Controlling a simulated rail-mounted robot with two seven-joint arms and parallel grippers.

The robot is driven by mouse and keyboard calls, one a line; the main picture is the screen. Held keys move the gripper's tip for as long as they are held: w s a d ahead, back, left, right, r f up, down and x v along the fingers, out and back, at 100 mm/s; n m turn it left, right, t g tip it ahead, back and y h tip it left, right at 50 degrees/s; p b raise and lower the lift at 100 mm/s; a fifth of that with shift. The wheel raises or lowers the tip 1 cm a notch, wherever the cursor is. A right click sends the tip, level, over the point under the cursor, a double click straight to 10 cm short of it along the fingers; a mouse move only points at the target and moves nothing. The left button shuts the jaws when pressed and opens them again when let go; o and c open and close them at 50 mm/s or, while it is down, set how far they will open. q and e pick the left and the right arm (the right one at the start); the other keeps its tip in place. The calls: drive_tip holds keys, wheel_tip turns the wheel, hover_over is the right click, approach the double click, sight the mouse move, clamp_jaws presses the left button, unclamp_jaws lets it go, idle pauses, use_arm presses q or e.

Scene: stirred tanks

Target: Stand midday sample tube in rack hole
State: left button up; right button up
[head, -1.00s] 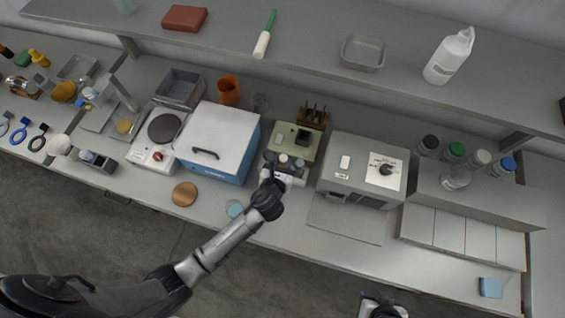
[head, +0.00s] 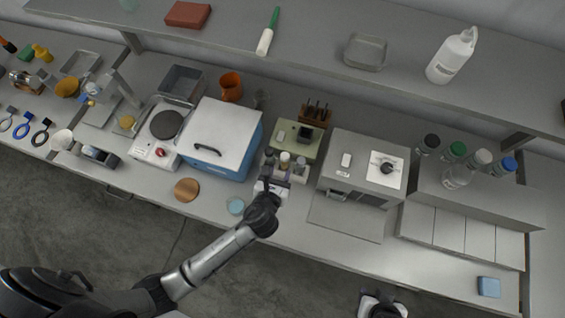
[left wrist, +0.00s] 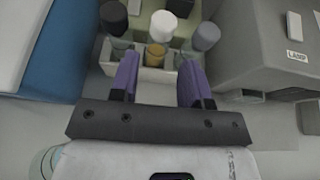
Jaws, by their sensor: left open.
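Three capped sample tubes stand side by side in a pale rack (left wrist: 152,74) at the back of the left wrist view. The middle tube (left wrist: 157,52) has a white cap and amber contents. A dark-capped tube (left wrist: 116,24) is on its left and a grey-capped tube (left wrist: 204,40) on its right. In the head view the middle tube (head: 285,160) also shows, upright. No label tells me which is the midday one. My left gripper (left wrist: 160,78) is open and empty, its purple fingers in front of the rack, apart from the tubes. My right gripper (head: 382,304) is partly visible at the bottom edge; its jaws are unclear.
A blue-sided box with a white lid (head: 220,138) stands left of the rack, and a grey lamp unit (head: 363,168) stands right. A greenish device (head: 295,140) sits behind. A copper disc (head: 187,189) and a pale blue dish (head: 235,205) lie on the front bench.

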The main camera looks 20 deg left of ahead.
use_arm(q)
drive_tip(key=shift+v, duration=2.9)
drive_tip(key=s+a+n+g, duration=0.3)
drive_tip(key=s+n, duration=0.2)
drive_tip(key=n, duration=0.6)
drive_tip(key=s+a+r+n+g+h, duration=0.1)
drive_tip(key=s+n, duration=0.4)
drive_tip(key=n, duration=0.5)
drive_tip(key=s+a+n+g, duration=0.4)
drive_tip(key=s+n+g, duration=0.1)
drive_tip(key=n, duration=0.6)
drive_tip(key=shift+s+a+n+g+h, duration=0.3)
drive_tip(key=shift+s+a+g+h, duration=0.1)
drive_tip(key=shift+s, duration=0.2)
drive_tip(key=shift+r, duration=0.2)
wheel_tip(320, 180, up, 13)
drive_tip(key=p, duration=1.3)
